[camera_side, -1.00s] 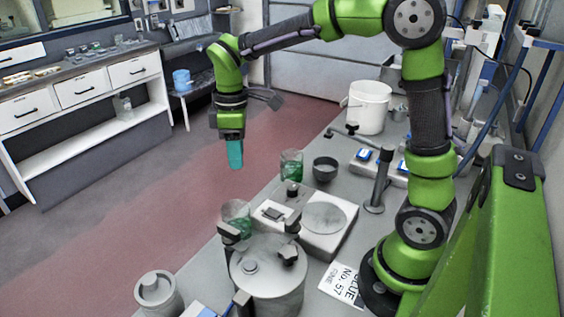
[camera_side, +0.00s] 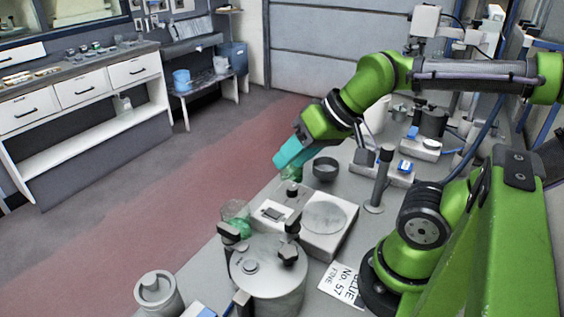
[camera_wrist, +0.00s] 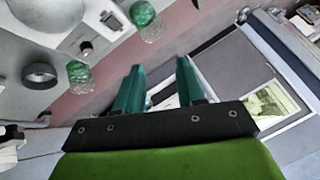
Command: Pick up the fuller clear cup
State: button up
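Two clear cups hold green liquid. The near cup (camera_side: 235,222) stands beside the scale, behind the lidded pot, with green in its lower part; it also shows at the top of the wrist view (camera_wrist: 147,22). The far cup (camera_side: 292,174) stands beside the dark bowl, mostly hidden behind my gripper in the side view; the wrist view shows it at left (camera_wrist: 78,74). I cannot tell the fill levels surely. My gripper (camera_wrist: 159,64) has teal fingers, spread apart and empty; it also shows tilted, above the far cup, in the side view (camera_side: 279,165).
A dark bowl (camera_side: 325,168) stands right of the far cup. A scale with a round plate (camera_side: 325,218) and a lidded pot (camera_side: 268,280) stand nearer. An upright post (camera_side: 379,180) stands to the right. The floor beyond the bench is clear.

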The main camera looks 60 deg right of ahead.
dwell(0.3)
jog(key=o, duration=1.1)
jog(key=shift+o, duration=0.2)
jog(key=shift+d, duration=0.1)
jog(key=m+g+h, duration=0.2)
jog(key=g, duration=0.4)
send_over(292, 169)
notch_tip(292, 169, down, 8)
jog(key=r, duration=0.1)
jog(key=w+d+n+g, duration=0.1)
jog(key=d+n, duration=0.1)
jog(key=d, duration=0.1)
notch_tip(292, 169, down, 10)
jog(key=shift+w+f, duration=0.1)
jog(key=shift+f, duration=0.1)
jog(key=shift+w+f, duration=0.2)
jog(key=shift+f, duration=2.9)
